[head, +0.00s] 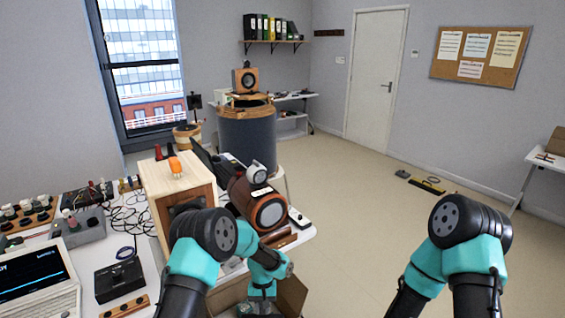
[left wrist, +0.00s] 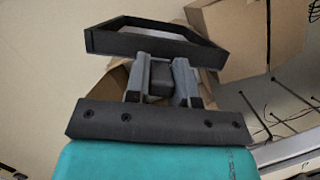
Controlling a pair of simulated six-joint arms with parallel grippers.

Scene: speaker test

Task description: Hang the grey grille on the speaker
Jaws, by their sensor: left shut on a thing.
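My left gripper (left wrist: 160,78) is shut on a dark grey frame, the grille (left wrist: 150,42), in the left wrist view. The grille lies across beyond the fingertips, seen at a slant. In the head view my left gripper (head: 262,292) points down at the bottom, near an open cardboard box; I cannot make out the grille there. A light wooden speaker cabinet (head: 170,185) with an orange thing on top stands left of it, its front partly hidden by my arm. A reddish-brown speaker with a round cone (head: 268,212) stands right of that cabinet. My right gripper is out of view.
The cardboard box (head: 291,293) is open below the table's front edge. Cables and a switch unit (head: 122,279) crowd the table's left part. A large grey drum (head: 247,135) stands behind. The floor to the right is mostly clear.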

